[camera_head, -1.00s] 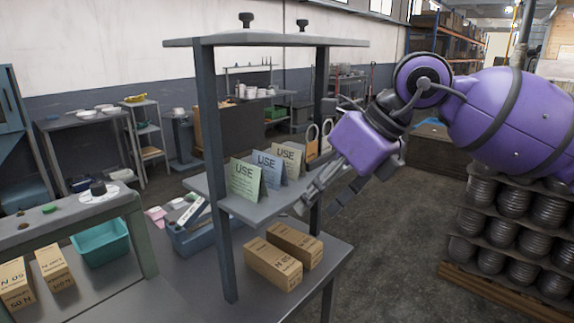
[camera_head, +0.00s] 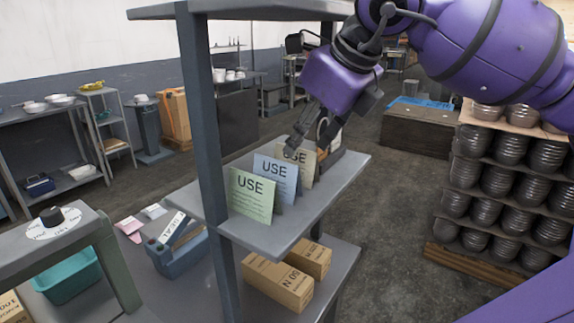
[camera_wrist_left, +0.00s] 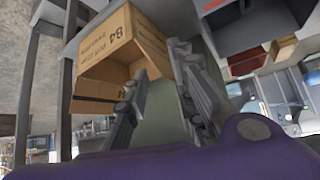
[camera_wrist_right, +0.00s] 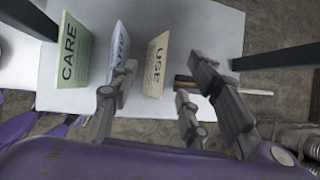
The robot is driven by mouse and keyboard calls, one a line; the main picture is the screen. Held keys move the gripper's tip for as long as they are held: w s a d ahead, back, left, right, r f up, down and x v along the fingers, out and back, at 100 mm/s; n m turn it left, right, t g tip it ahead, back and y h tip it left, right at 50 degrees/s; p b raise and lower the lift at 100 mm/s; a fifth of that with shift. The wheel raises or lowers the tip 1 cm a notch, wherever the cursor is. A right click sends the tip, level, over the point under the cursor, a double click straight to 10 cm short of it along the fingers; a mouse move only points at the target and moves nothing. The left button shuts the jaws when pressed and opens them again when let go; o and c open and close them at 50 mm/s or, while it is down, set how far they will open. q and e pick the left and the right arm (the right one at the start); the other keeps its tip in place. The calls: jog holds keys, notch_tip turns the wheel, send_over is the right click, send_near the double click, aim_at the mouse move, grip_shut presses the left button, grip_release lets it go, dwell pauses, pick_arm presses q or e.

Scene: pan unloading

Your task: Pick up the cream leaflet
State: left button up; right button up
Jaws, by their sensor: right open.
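The cream leaflet (camera_head: 308,166) stands tent-folded at the far end of a row on the upper shelf (camera_head: 262,240). The blue leaflet (camera_head: 270,176) and green leaflet (camera_head: 250,197) stand nearer. My right gripper (camera_head: 296,143) is at the cream leaflet's top edge in the head view, partly overlapping it. In the right wrist view, the cream leaflet (camera_wrist_right: 154,64) shows ahead of the open fingers (camera_wrist_right: 163,76), roughly between them. Contact cannot be told. My left gripper (camera_wrist_left: 160,62) shows only in its wrist view, open, with nothing seen between its fingers.
A grey post (camera_head: 207,130) and top board (camera_head: 240,10) frame the shelf. An object with a ring handle (camera_head: 324,130) stands behind the cream leaflet. Cardboard boxes (camera_head: 278,283) sit on the lower shelf. An open cardboard box (camera_wrist_left: 105,60) is near my left gripper.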

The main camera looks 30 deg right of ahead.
aim_at(294, 160)
jog(key=shift+f, duration=0.8)
jog(key=b+x, duration=0.1)
jog(key=x, duration=0.3)
jog(key=shift+w+a+f, duration=0.1)
jog(key=shift+w+a, duration=0.1)
jog(key=shift+w, duration=0.2)
jog(key=shift+s, duration=0.1)
jog(key=c, duration=1)
